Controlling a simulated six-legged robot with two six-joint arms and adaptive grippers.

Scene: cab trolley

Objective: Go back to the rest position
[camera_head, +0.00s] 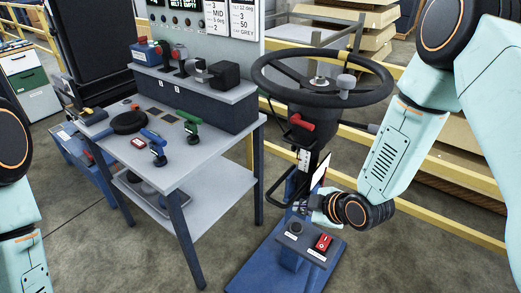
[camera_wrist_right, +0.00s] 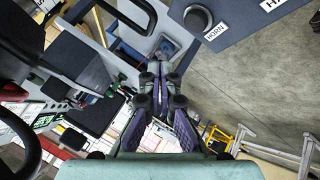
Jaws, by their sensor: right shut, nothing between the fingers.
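My right gripper (camera_head: 318,202) is beside the steering column, just above the small blue control box (camera_head: 305,240) with a black button and a red switch. The dark wrist joint partly hides the gripper in the head view. The wrist view shows its purple-grey fingers (camera_wrist_right: 160,75) shut with nothing between them. In that view the box's horn button (camera_wrist_right: 198,18) is at the upper right, apart from the fingers. Of my left arm only links show at the left edge; its gripper is out of the picture.
A black steering wheel (camera_head: 322,82) on its column stands close by my right arm. A grey workbench (camera_head: 205,160) with green and blue clamped tools is to the left. Yellow rails (camera_head: 440,170) and stacked cartons are behind. Bare concrete floor shows in front.

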